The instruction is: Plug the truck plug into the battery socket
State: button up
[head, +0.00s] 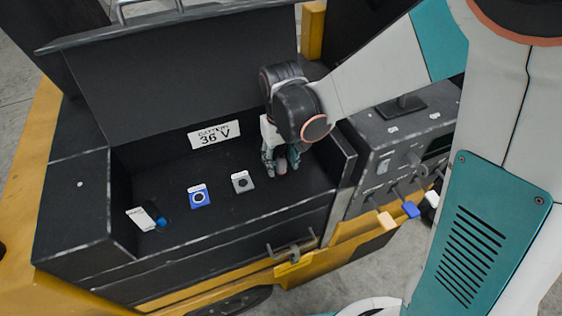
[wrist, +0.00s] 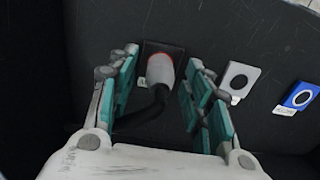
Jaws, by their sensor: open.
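A plug with a pale grey and red body (wrist: 160,68) and a black cable (wrist: 146,112) sits at a dark square plate in the wrist view. Its pale end shows below my gripper in the head view (head: 281,168). I cannot tell whether it is seated in a socket there. My gripper (head: 281,160) is open, its teal fingers on either side of the plug with gaps, also in the wrist view (wrist: 163,85). A grey socket plate (head: 242,182) with a round hole lies left of my gripper in the head view. A blue socket plate (head: 200,197) lies further left.
The compartment has a raised black lid (head: 190,75) and a "36 V" label (head: 215,134). A white tag (head: 140,219) and small blue part (head: 161,221) lie at its left end. A control panel with levers (head: 411,209) stands right, and a latch (head: 292,249) is in front.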

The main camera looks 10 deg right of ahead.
aim_at(281, 152)
jog(key=shift+s+r, duration=0.1)
jog(key=shift+r, duration=3.05)
jog(key=shift+d+r, duration=0.15)
jog(key=shift+d, duration=0.05)
jog(key=s+d+r+m+t+b, duration=0.3)
jog(key=s+d+t+b, duration=0.2)
jog(key=s+d, duration=0.7)
jog(key=shift+s+d+r+t+b, duration=0.3)
jog(key=shift+s+d+r+t, duration=0.1)
jog(key=shift+d+t, duration=0.65)
jog(key=shift+a, duration=0.1)
jog(key=shift+c, duration=0.4)
